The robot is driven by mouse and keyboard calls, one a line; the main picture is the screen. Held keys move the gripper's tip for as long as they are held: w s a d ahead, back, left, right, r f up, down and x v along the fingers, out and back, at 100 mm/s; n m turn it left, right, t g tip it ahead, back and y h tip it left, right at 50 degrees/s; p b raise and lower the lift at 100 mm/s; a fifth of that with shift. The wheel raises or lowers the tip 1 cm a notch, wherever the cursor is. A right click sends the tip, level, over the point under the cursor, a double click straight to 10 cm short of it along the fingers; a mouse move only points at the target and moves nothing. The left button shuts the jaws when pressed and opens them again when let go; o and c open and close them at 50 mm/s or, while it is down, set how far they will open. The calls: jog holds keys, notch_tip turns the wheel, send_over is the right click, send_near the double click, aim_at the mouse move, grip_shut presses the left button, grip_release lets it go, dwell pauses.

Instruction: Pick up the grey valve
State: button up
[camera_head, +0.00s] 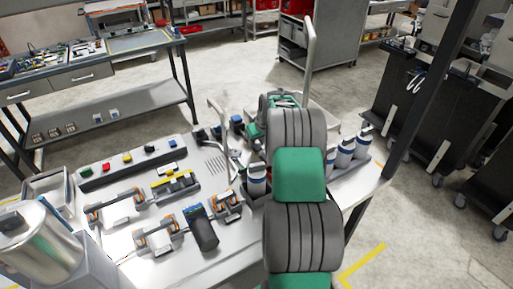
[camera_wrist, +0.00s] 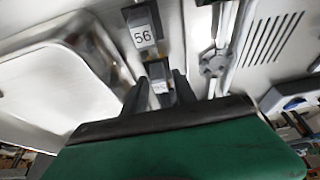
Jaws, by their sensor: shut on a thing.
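My gripper (camera_wrist: 158,90) shows at the bottom of the wrist view, with two dark fingers on either side of a small dark grey piece with a pale label (camera_wrist: 158,74). It is shut on this piece, which appears to be the grey valve; the fingers and palm hide its lower part. In the head view my arm covers the gripper and the held piece.
A pale tray (camera_wrist: 50,85) lies left of the gripper, and a metal post with a round joint (camera_wrist: 212,62) stands close on the right. White-and-blue bottles (camera_head: 345,152) stand right of my arm. A black cylinder (camera_head: 202,230) and bracketed parts lie on the white table (camera_head: 225,262).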

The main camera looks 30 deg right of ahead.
grip_shut()
